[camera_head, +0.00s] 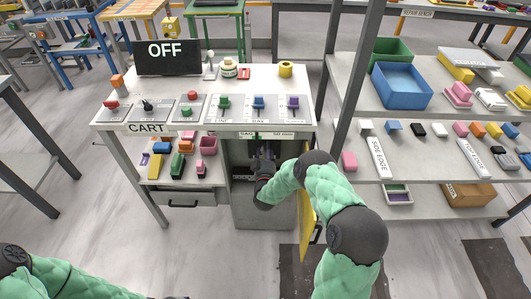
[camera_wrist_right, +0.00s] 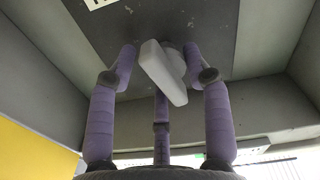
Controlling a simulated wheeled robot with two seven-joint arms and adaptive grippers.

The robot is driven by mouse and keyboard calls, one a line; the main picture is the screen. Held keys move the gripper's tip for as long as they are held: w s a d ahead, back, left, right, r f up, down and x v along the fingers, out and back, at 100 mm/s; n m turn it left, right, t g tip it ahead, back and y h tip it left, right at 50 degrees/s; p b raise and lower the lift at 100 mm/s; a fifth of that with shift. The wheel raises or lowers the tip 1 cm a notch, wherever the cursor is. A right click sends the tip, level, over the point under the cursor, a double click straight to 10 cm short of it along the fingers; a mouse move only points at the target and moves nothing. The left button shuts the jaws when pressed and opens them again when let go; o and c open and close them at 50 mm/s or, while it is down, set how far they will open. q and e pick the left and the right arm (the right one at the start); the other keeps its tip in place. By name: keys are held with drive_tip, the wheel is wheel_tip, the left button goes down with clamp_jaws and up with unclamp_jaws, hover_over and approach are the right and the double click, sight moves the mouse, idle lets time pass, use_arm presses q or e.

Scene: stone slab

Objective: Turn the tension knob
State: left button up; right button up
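A pale grey knob (camera_wrist_right: 163,72) with a long bar-shaped grip sits on a dark panel inside the open compartment, its bar slanting in the right wrist view. My right gripper (camera_head: 263,152) reaches into this compartment under the cart top. In the wrist view its purple fingers (camera_wrist_right: 160,62) stand spread around the knob, with a gap at the left finger; whether the right finger touches it I cannot tell. The knob is hidden in the head view. My left arm shows at the lower left, its gripper out of frame.
The yellow door (camera_head: 307,208) stands open to the right of my right gripper, close to my forearm. The cart (camera_head: 245,128) has buttons and knobs on top and a display reading OFF (camera_head: 168,57). A loaded shelf (camera_head: 420,112) stands at right.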

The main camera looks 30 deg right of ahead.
drive_tip(key=shift+a+f, duration=0.2)
idle(0.3)
drive_tip(key=shift+s+a, duration=0.35)
drive_tip(key=shift+s, duration=0.2)
drive_tip(key=v, duration=1)
drive_tip(key=shift+s, duration=0.4)
drive_tip(key=shift+a, duration=0.1)
